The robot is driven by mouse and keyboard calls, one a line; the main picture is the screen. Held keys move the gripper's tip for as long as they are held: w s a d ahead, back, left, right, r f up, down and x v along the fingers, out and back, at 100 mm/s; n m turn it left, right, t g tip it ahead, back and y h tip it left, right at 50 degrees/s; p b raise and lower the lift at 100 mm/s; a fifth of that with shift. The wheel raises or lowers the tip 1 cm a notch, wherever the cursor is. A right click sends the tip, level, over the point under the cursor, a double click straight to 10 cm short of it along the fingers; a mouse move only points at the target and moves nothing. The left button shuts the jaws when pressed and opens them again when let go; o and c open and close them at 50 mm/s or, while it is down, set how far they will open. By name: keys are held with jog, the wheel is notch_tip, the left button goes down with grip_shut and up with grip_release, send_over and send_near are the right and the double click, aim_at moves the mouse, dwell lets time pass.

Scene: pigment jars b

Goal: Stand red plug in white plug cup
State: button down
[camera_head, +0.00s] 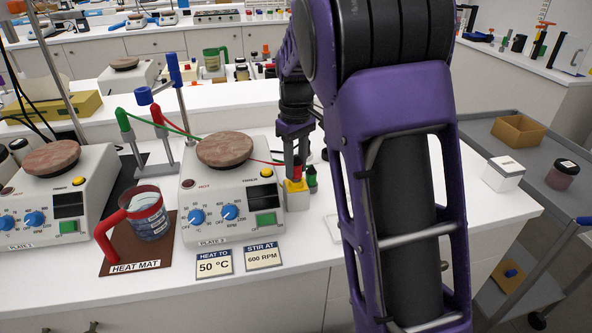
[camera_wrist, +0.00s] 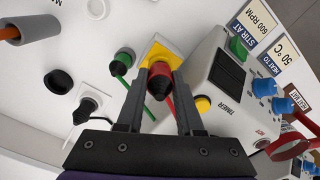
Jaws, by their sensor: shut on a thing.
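The red plug (camera_wrist: 160,72), with a dark rear end, is between the fingers of my gripper (camera_wrist: 157,88), which is shut on it. In the head view the red plug (camera_head: 296,172) is upright below my gripper (camera_head: 296,160). Directly below it is a pale block with a yellow top (camera_head: 296,186); its yellow top also shows in the wrist view (camera_wrist: 159,49). I cannot tell if the plug touches or enters the block. A small round white thing (camera_wrist: 97,8), perhaps the white plug cup, shows at the wrist view's top edge.
A green plug (camera_wrist: 121,66) stands close beside the block. The hotplate (camera_head: 230,200) is just left of my gripper in the head view. A black disc (camera_wrist: 58,81) and a white item with a black cable (camera_wrist: 86,105) lie nearby. A red-handled jug (camera_head: 148,215) stands on the heat mat.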

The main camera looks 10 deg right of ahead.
aim_at(296, 159)
jog(key=shift+r+p, duration=0.45)
jog(key=shift+r, duration=0.1)
jog(key=shift+r+p, duration=1.75)
jog(key=shift+r, duration=0.45)
